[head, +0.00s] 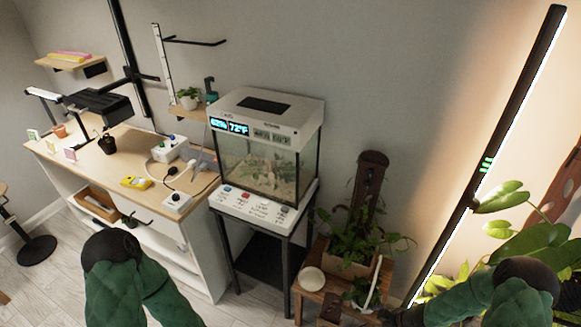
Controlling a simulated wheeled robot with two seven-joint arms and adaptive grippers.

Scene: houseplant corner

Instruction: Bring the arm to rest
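My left arm, in a green sleeve, shows at the bottom left of the head view. Its forearm runs down to the bottom edge, and its gripper is out of view. My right arm, also green-sleeved, comes in at the bottom right and reaches left toward a small wooden stand (310,277). Its dark end (384,316) is at the bottom edge by the stand. Its fingers are not clear, so I cannot tell whether they are open or hold anything.
A glass terrarium (262,165) stands on a black-framed table (222,228). Left of it is a long workbench (118,172) with a yellow meter (136,182) and power sockets (172,148). A potted plant (350,255) is on the stand. A tall lamp (487,150) and large leaves crowd the right.

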